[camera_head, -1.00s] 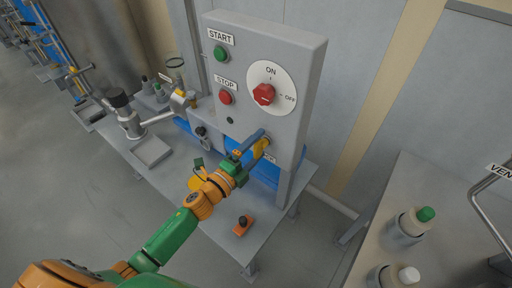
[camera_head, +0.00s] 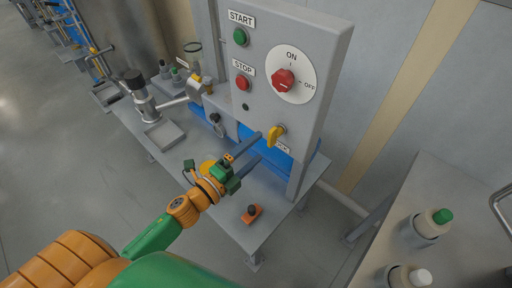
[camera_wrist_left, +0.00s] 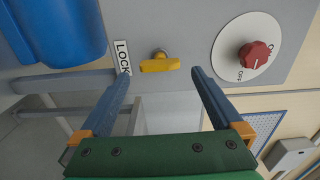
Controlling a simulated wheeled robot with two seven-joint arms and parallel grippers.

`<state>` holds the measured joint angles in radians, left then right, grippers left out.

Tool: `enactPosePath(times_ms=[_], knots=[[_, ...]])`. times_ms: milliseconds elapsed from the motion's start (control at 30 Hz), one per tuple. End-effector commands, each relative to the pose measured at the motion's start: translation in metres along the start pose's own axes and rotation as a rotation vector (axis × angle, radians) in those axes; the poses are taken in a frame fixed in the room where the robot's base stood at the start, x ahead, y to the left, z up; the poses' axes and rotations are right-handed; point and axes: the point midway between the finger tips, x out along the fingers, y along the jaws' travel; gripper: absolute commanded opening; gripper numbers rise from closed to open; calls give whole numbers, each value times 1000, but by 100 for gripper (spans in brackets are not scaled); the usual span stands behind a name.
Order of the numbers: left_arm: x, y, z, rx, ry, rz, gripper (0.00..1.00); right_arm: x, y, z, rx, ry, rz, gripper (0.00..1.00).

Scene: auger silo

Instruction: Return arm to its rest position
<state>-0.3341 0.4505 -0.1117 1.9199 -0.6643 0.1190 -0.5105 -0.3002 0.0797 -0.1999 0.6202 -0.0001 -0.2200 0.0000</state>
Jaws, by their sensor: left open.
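My left gripper (camera_head: 254,153) is open and empty in front of the grey control panel (camera_head: 322,60). Its green and orange arm comes in from the lower left. A yellow lock handle (camera_head: 277,135) sits low on the panel, just beyond the fingertips and apart from them. In the left wrist view the yellow handle (camera_wrist_left: 160,65) lies between and beyond the two blue-grey fingers, beside the LOCK label (camera_wrist_left: 122,57). The red rotary knob (camera_head: 283,81) on its white dial is above. My right gripper is not in view.
The panel carries a green START button (camera_head: 240,37) and a red STOP button (camera_head: 242,83). An orange piece with a black knob (camera_head: 252,213) is on the grey bench (camera_head: 225,215). Bottles (camera_head: 427,228) stand on the right-hand table. A metal tray (camera_head: 166,134) is at left.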

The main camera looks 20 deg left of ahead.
Motion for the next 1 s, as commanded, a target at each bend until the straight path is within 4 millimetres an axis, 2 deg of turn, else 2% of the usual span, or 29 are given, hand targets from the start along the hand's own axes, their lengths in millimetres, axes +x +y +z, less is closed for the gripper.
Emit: enactPosePath(times_ms=[167, 233, 267, 367, 400, 467, 500, 567, 600, 633, 700, 800, 900, 1000], knots=[[0, 2, 1, -5, -3, 3, 100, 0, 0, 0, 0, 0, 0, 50], [-1, 18, 7, -55, -31, 41, 100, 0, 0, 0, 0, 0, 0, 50], [-3, 33, 12, -100, -57, 75, 100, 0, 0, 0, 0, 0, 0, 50], [-24, 116, 32, -344, -210, 252, 100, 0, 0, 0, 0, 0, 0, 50], [-40, 156, 36, -464, -292, 337, 100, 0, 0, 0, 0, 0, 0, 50], [-71, 213, 36, -636, -420, 460, 100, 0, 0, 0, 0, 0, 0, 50], [-96, 248, 31, -745, -511, 539, 100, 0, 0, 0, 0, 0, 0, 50], [-137, 296, 17, -896, -651, 654, 100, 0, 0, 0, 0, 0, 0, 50], [-166, 322, 4, -986, -747, 726, 100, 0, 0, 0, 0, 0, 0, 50], [-188, 339, -6, -1046, -816, 777, 100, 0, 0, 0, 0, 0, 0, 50], [-236, 368, -31, -1160, -969, 880, 100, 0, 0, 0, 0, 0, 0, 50], [-288, 389, -62, -1263, -1139, 984, 100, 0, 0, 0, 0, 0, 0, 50], [-316, 396, -79, -1310, -1234, 1036, 100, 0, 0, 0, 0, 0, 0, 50], [-324, 398, -84, -1322, -1263, 1052, 100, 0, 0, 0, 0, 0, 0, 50]])
